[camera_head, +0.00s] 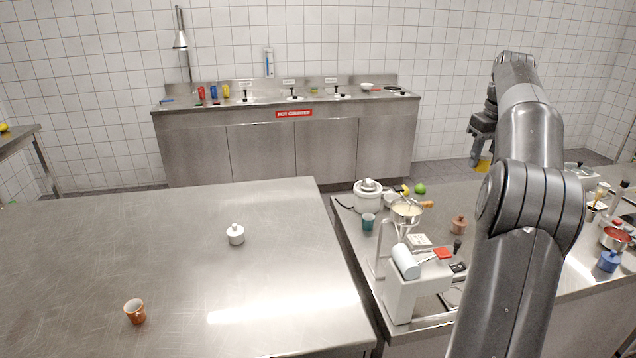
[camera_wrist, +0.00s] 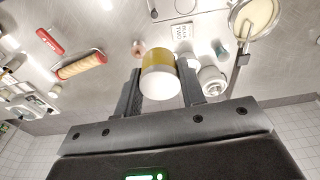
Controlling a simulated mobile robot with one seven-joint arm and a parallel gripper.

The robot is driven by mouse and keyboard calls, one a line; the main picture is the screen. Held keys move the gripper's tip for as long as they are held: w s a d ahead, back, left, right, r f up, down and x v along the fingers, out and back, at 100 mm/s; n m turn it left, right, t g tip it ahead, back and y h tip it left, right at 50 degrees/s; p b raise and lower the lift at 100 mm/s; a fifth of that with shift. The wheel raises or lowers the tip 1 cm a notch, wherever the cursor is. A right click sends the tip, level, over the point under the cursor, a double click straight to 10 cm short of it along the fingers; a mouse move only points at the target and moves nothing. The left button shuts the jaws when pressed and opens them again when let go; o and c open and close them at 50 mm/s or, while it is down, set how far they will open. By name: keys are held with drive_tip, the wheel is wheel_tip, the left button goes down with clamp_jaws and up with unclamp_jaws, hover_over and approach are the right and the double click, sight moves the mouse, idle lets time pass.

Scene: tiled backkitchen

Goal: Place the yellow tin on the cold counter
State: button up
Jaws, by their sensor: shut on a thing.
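My gripper (camera_head: 481,150) hangs above the right-hand worktop in the head view, its jaws pointing down. It is shut on the yellow tin (camera_head: 483,166), whose lower part shows below the fingers. In the wrist view the tin (camera_wrist: 158,63) sits between the two fingers, with a yellow side and a pale round end facing the camera. It is clear of the counter below. No sign that I can read names a cold counter, so I cannot tell which surface that is.
A steel back counter (camera_head: 290,150) bears a red sign. The large left table (camera_head: 130,240) is mostly clear, with a white pot (camera_head: 235,234) and an orange cup (camera_head: 135,311). The crowded right worktop holds a juicer (camera_head: 368,196), a pan (camera_head: 406,211) and a white machine (camera_head: 403,292).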

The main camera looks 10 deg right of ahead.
drive_tip(key=w+a+n, duration=0.2)
drive_tip(key=w+a, duration=0.4)
drive_tip(key=a, duration=0.4)
drive_tip(key=w+a+n, duration=0.1)
drive_tip(key=w+a, duration=0.5)
drive_tip(key=a, duration=0.4)
drive_tip(key=n, duration=0.3)
hover_over(265, 238)
drive_tip(key=shift+y, duration=0.4)
drive_tip(key=f, duration=2.5)
drive_tip(key=shift+s+d+f, duration=0.15)
drive_tip(key=shift+s+d, duration=0.05)
drive_tip(key=shift+s, duration=0.1)
drive_tip(key=shift+a+f, duration=0.1)
drive_tip(key=shift+f, duration=1.95)
drive_tip(key=shift+f, duration=0.15)
drive_tip(key=o, duration=1)
